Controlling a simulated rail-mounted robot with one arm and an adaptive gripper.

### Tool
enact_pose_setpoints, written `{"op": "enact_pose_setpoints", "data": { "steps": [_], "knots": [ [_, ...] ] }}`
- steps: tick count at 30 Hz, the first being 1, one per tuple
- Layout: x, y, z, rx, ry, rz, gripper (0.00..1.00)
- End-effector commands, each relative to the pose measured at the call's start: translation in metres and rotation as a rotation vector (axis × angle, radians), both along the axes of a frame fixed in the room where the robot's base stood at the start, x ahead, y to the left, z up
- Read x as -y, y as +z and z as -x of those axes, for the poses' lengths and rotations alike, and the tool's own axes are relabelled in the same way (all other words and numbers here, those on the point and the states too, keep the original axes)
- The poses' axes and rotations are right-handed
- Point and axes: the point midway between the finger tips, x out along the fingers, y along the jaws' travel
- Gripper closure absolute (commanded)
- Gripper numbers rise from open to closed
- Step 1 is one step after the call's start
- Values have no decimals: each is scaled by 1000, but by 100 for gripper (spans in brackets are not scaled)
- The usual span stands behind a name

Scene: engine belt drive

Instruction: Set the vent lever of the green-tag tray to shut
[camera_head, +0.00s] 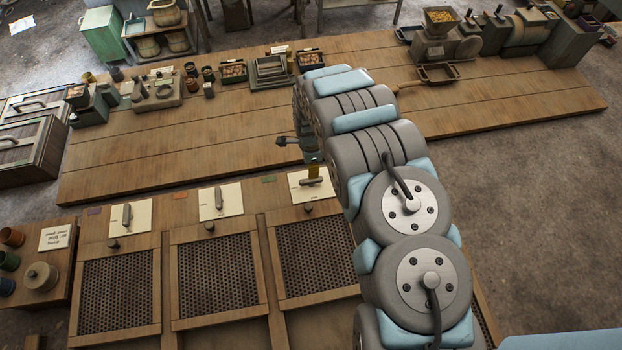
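The green tag (268,179) sits on the wooden bench left of a white plate (302,194). Below that plate is a wooden-framed mesh tray (316,255) with a small dark knob (308,208) at its top edge. The plate's lever is hard to make out; a small yellowish piece (314,171) shows at its place, under the end of my arm. My gripper (312,162) is down over this plate, mostly hidden behind my arm. I cannot tell whether its fingers are open or touch the lever.
Two more trays to the left have plates with upright levers (218,197) (127,214), beside an orange tag (180,195) and a purple tag (94,211). A long bench (200,150) with several machines lies behind. My arm covers the right side.

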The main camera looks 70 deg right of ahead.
Motion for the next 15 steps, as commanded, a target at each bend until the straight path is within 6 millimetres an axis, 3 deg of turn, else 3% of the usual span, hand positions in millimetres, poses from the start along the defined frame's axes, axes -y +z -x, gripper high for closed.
{"op": "enact_pose_setpoints", "data": {
  "steps": [15],
  "knots": [
    [-1, -37, 0, 1, 0, -1, 52]
  ]
}}
